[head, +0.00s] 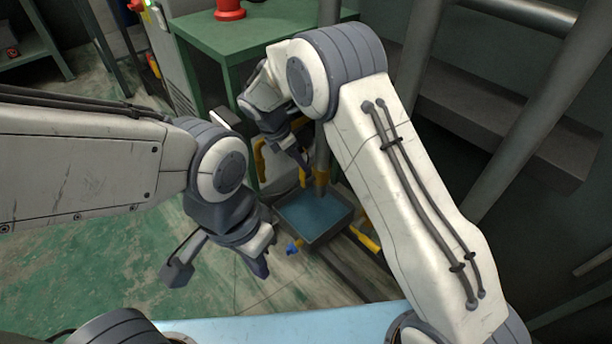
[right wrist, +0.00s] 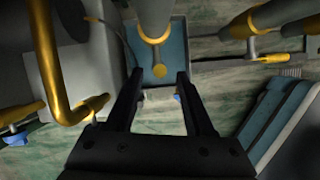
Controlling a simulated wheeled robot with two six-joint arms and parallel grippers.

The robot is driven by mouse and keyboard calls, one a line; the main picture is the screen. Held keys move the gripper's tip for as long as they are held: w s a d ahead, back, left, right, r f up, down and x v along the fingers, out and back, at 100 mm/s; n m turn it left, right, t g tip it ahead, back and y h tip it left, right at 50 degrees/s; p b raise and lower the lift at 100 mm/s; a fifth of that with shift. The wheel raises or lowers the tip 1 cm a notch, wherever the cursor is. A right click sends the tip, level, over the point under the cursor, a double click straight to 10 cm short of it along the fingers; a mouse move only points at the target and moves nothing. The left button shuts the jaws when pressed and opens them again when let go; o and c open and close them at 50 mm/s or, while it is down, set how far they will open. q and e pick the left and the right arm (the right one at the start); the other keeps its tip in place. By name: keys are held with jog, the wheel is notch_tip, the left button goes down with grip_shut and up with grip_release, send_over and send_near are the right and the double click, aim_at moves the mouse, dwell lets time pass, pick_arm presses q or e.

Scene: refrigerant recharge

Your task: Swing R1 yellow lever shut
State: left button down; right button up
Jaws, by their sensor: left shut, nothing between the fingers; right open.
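No R1 label is readable, so I cannot tell which yellow part is the R1 lever. A yellow bar (head: 364,239) shows beside the blue tray in the head view, partly behind my right arm. The right wrist view shows a yellow fitting with a bar (right wrist: 285,57) at the upper right and a round yellow end (right wrist: 159,71) between the fingertips in the picture. My right gripper (head: 304,164) is open, above the tray; its two fingers (right wrist: 159,80) are spread and look empty. My left gripper (head: 262,268) is shut and empty, left of the tray.
A blue-lined tray (head: 345,222) sits low around a grey post. A bent yellow pipe (right wrist: 50,70) runs at the left of the wrist view. A small blue handle (head: 293,247) lies near the tray. A green table (head: 205,30) stands behind. The green floor at left is clear.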

aim_at(306, 181)
jog(key=b+x, duration=0.3)
jog(key=x, duration=0.4)
jog(key=shift+b, duration=0.3)
jog(key=shift+a, duration=0.1)
grip_shut()
dwell(0.8)
